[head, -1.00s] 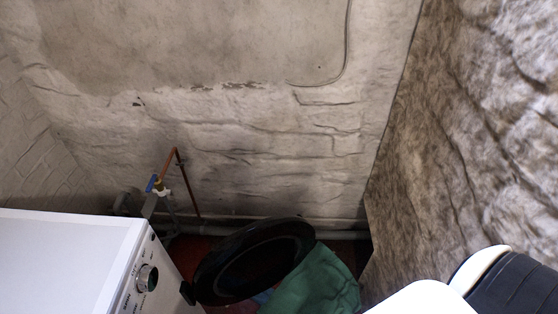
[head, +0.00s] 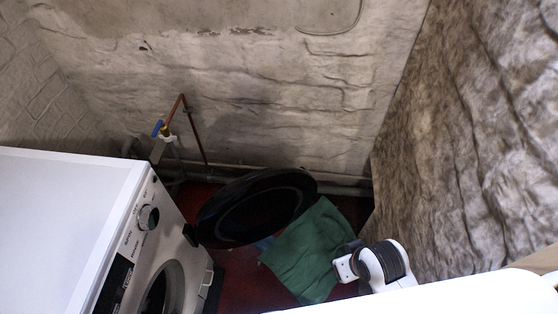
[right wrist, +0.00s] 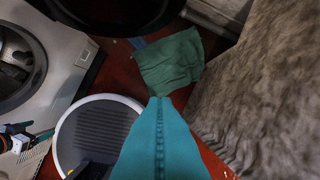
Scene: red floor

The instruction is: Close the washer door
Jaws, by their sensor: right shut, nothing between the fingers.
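The white washer (head: 70,190) stands at the left in the head view, with its round drum opening (head: 160,292) partly in view. Its black round door (head: 257,207) is swung wide open, away from the front. In the right wrist view the door (right wrist: 115,12) is at the top and the washer front (right wrist: 62,45) at the left. My right gripper (right wrist: 160,100) is shut and empty, below and apart from the door in that view. What looks like my left gripper (right wrist: 45,134) shows a small teal tip at the left edge; its jaws are unclear.
A green cloth (head: 308,250) lies on the red floor beside the door; it also shows in the right wrist view (right wrist: 170,62). A rough stone wall (head: 480,150) bounds the right side. Pipes and a blue-handled tap (head: 158,128) are at the back wall. Some red floor (head: 235,275) is bare before the washer.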

